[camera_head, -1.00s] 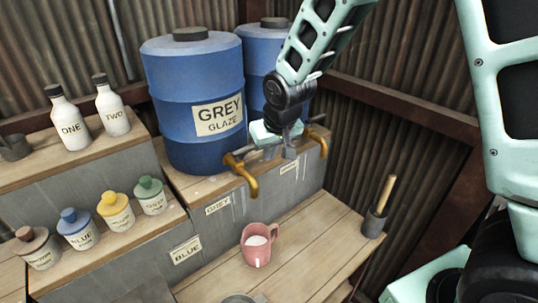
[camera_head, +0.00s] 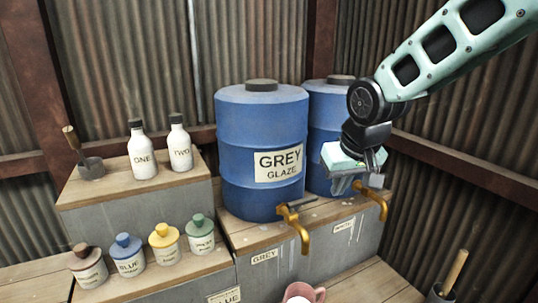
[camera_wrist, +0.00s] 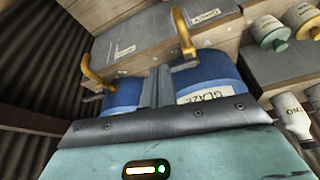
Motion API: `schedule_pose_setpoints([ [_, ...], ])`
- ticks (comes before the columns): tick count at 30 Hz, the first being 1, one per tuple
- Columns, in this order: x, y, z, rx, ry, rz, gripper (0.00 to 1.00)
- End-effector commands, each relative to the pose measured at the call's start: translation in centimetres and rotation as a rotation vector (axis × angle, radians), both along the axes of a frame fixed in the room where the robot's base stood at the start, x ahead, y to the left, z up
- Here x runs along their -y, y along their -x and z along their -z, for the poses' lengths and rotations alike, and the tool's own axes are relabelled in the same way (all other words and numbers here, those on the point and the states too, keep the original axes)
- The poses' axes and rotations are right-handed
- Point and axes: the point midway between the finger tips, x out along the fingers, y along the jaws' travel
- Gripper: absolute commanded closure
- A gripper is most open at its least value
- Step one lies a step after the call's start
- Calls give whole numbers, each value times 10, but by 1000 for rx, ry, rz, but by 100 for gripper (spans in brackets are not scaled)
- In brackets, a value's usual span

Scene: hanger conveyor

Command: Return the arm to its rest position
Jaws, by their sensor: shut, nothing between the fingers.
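My gripper (camera_head: 356,184) is in the right half of the head view, raised in front of the second blue barrel (camera_head: 328,120) and near its brass tap (camera_head: 376,198). Its fingers are together and hold nothing. In the wrist view my gripper (camera_wrist: 157,82) points toward the blue barrels, seen tilted. Part of the second barrel is hidden behind my arm.
The GREY GLAZE barrel (camera_head: 262,125) has a brass tap (camera_head: 298,225). A pink mug (camera_head: 303,292) is cut off at the bottom edge. Lidded jars (camera_head: 165,243) and white bottles (camera_head: 138,150) stand at the left. A holder with a wooden handle (camera_head: 445,285) is at lower right.

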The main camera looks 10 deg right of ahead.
Motion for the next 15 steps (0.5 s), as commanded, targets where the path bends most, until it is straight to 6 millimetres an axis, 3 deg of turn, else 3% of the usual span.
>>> schedule_pose_setpoints([
  [5, -44, 72, 31, -103, -3, -167, 100],
  [9, -72, 152, 58, -206, 21, -344, 100],
  [12, -78, 200, 73, -266, 50, -450, 100],
  [15, -78, 234, 84, -308, 77, -522, 100],
])
